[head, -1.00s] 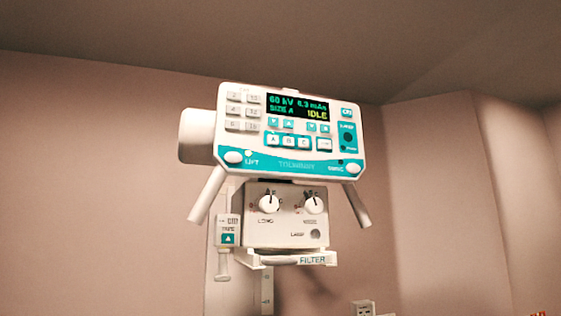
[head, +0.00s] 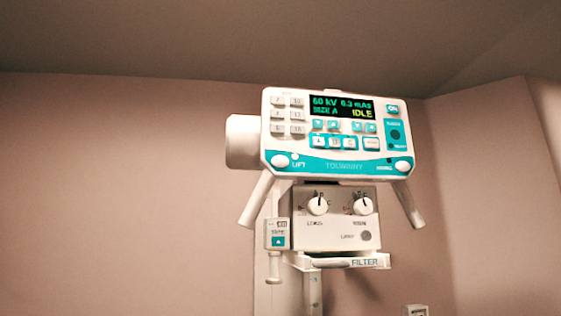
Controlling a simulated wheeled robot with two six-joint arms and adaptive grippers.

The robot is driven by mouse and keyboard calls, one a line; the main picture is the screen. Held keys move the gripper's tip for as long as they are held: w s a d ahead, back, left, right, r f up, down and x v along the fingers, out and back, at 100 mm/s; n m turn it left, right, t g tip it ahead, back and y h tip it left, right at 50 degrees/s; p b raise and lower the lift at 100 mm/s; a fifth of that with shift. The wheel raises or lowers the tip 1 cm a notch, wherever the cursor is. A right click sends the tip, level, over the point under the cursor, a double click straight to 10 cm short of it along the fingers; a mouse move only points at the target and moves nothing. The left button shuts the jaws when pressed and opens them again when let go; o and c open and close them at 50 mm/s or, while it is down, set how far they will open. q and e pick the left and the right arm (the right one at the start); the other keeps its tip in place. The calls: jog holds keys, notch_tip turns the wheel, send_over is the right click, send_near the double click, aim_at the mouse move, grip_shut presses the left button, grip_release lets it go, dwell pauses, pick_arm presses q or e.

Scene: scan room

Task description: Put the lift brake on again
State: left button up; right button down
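The x-ray tube head's control panel (head: 337,135) faces me in the head view, right of the middle. The display (head: 341,106) reads 60 kV, 6.3 mAs, SIZE A and IDLE. Neither of my grippers is in view.
Two white handles (head: 257,199) (head: 408,203) slant down from the panel. Below is a collimator box (head: 336,228) with two knobs and a FILTER tray (head: 346,262). A small unit (head: 277,236) with a teal arrow button hangs at its left. Plain walls surround it.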

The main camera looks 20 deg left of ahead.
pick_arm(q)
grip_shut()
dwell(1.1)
